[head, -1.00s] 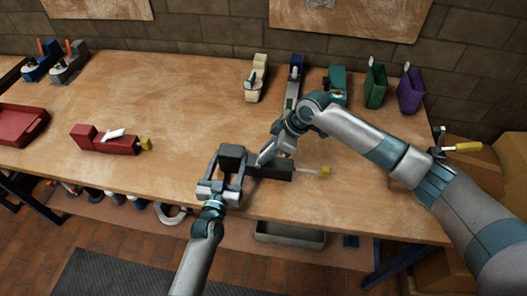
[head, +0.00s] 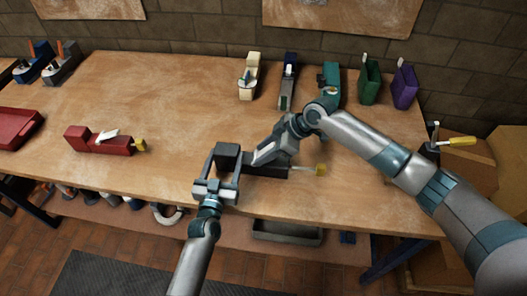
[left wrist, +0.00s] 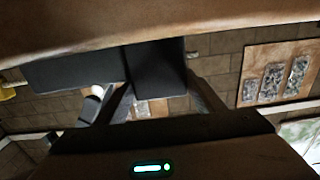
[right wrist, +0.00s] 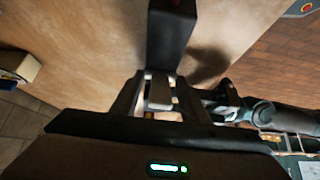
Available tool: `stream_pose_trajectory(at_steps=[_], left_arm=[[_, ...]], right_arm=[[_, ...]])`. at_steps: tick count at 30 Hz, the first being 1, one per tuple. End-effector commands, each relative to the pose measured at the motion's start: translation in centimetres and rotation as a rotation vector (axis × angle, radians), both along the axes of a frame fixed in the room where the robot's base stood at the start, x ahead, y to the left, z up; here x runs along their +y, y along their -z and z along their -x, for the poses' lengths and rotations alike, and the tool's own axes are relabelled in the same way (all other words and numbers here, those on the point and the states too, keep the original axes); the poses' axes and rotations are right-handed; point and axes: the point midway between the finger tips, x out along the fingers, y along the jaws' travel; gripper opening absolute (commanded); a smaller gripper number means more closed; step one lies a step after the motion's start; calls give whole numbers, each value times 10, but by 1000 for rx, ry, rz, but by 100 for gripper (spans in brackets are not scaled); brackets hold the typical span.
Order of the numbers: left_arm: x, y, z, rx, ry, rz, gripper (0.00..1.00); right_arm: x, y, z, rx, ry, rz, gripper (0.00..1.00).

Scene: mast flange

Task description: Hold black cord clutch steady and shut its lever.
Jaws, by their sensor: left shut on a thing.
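The black cord clutch (head: 262,168) lies near the front edge of the workbench, with a rod and yellow end (head: 320,169) pointing right. My left gripper (head: 227,160) is shut on the black block at the clutch's left end. The left wrist view shows this block (left wrist: 156,70) between the fingers. My right gripper (head: 262,156) is over the middle of the clutch, slanting down to the left. In the right wrist view the pale lever (right wrist: 159,92) lies between its parted fingers. The lever's angle is mostly hidden by the right gripper.
A red clutch (head: 105,142) with a white lever lies left on the bench, beside a red tray (head: 18,128). Cream (head: 248,76), blue (head: 289,80), teal (head: 330,77), green (head: 369,82) and purple (head: 404,88) items line the back. Bench between is clear.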

Motion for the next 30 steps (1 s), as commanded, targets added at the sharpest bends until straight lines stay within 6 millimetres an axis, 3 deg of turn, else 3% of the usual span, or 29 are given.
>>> stream_pose_trajectory(at_steps=[11,30], left_arm=[[1,0,0,-1,-1,0,28],[1,0,0,-1,-2,0,28]], right_arm=[[-8,-9,1,0,1,1,41],[-65,-87,13,-1,1,-1,41]])
